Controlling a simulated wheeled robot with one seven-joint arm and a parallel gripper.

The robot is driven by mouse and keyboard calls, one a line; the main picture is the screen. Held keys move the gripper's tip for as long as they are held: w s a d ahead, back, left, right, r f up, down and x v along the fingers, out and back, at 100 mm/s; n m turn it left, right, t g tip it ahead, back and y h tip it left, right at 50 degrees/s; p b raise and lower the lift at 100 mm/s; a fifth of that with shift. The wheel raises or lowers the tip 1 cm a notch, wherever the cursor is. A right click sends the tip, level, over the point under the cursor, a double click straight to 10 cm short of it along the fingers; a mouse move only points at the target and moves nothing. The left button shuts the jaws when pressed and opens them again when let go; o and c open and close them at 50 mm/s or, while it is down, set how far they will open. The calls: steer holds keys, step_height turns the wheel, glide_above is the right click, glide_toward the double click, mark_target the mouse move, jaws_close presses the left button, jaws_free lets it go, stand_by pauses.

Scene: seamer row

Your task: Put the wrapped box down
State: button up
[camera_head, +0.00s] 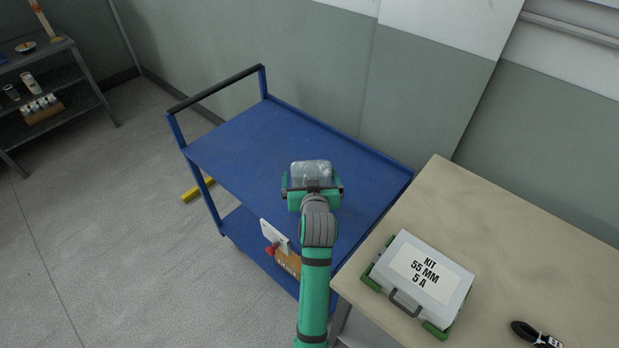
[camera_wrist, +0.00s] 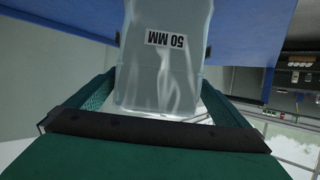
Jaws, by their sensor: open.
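The wrapped box (camera_head: 311,172) is a greyish block in clear wrap, at the top of the blue cart (camera_head: 235,150). In the wrist view the wrapped box (camera_wrist: 165,75) carries a white label reading "50 MM", upside down in the picture. My green gripper (camera_head: 312,187) has its jaws open, one finger on either side of the box. In the wrist view the gripper's fingers (camera_wrist: 160,100) flank the box. Whether the box's underside touches the cart's top is hidden from view.
A table (camera_head: 500,215) to the right bears a grey case (camera_head: 420,275) marked "KIT 55 MM 5 A" and a black cable (camera_head: 530,332). The cart's top is clear around the box. A shelf (camera_head: 60,80) stands at the far left, and a yellow bar (camera_head: 198,190) lies beside the cart.

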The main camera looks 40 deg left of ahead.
steer(key=v, duration=1.1)
steer(key=shift+s+d+r, duration=0.15)
steer(key=shift+s+d, duration=0.05)
steer(key=shift+d, duration=0.05)
